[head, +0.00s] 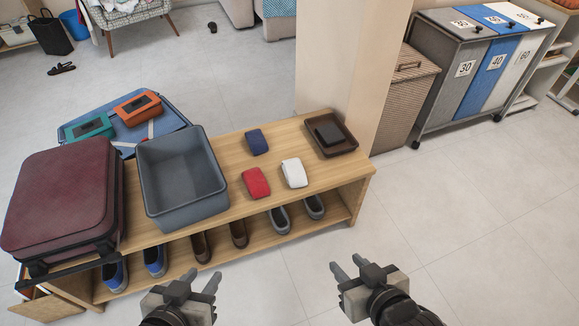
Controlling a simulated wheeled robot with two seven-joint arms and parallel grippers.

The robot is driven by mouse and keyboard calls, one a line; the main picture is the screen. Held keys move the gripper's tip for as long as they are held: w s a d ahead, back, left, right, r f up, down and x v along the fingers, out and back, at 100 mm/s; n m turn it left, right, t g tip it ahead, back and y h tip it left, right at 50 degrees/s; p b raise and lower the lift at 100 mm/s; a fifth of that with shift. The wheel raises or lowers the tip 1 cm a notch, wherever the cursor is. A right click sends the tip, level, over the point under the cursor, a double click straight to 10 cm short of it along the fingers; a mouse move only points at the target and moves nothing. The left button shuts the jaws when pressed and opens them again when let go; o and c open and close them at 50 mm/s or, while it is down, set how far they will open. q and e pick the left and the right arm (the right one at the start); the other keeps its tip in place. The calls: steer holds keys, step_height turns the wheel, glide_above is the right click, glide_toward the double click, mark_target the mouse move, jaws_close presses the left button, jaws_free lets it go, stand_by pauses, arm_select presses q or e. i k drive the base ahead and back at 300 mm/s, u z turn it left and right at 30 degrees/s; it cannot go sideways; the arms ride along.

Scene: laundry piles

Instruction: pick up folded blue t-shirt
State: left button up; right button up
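A small folded blue item (256,142), which looks like the folded blue t-shirt, lies on the wooden bench top (222,152), right of a grey bin. A folded red item (255,182) and a folded white item (294,173) lie closer to the bench's front edge. My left gripper (203,277) is open and empty in front of the bench, below the shoes in the picture. My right gripper (347,266) is open and empty over the floor, to the right. Both are well apart from the blue item.
The grey bin (182,177) and a maroon suitcase (62,198) stand on the bench's left part. A brown tray (331,134) holding a dark item sits at its right end, beside a pillar (345,60). Shoes (280,219) fill the lower shelf. Floor at right is clear.

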mark_target(258, 143)
steer(key=u, duration=0.5)
steer(key=i, duration=0.95)
steer(key=u, duration=0.45)
